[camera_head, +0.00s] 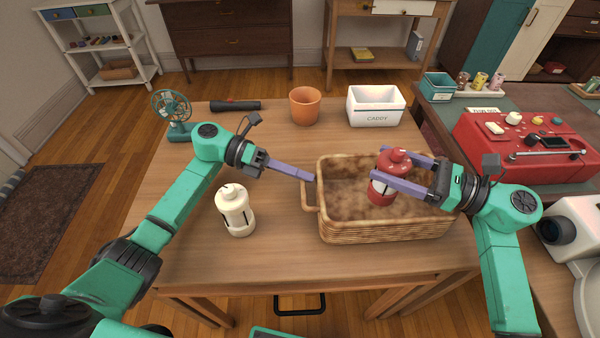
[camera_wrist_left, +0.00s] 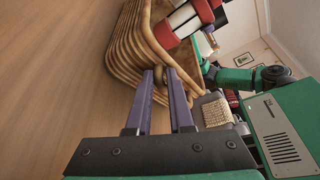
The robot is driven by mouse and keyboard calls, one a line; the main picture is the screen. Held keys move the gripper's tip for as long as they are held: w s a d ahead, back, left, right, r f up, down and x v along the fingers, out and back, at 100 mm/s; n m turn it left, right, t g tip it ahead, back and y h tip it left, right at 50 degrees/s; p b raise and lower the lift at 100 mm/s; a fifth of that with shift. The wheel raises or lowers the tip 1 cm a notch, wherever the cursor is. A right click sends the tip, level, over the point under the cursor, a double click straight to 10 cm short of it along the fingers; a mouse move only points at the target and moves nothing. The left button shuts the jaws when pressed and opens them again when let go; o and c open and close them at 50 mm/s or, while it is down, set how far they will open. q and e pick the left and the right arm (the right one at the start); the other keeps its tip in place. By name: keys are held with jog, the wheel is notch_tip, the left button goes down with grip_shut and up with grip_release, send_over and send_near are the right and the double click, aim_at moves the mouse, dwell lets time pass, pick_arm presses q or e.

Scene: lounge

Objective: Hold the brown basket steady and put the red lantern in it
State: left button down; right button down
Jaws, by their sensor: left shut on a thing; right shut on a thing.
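The brown wicker basket (camera_head: 385,228) stands on the wooden table, a little right of the middle. My left gripper (camera_head: 310,178) is shut on the basket's left handle, and the left wrist view shows its fingers at the handle (camera_wrist_left: 160,82). My right gripper (camera_head: 380,168) is shut on the red lantern (camera_head: 394,160), which is upright with a red top and base and a pale middle. The lantern is over the basket's open top; I cannot tell whether it touches the basket floor. The fingers hide part of it.
A cream lantern (camera_head: 235,212) stands left of the basket. Behind are an orange pot (camera_head: 305,106), a white caddy (camera_head: 376,108), a dark flashlight (camera_head: 235,105) and a teal fan (camera_head: 173,112).

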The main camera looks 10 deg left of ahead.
pick_arm(q)
jog(key=shift+s+d+f, duration=0.1)
jog(key=shift+f, duration=0.15)
pick_arm(e)
grip_release()
notch_tip(320, 180, up, 10)
jog(key=shift+s+r, duration=0.1)
pick_arm(q)
jog(key=c, duration=0.7)
grip_release()
jog(key=shift+r, duration=0.15)
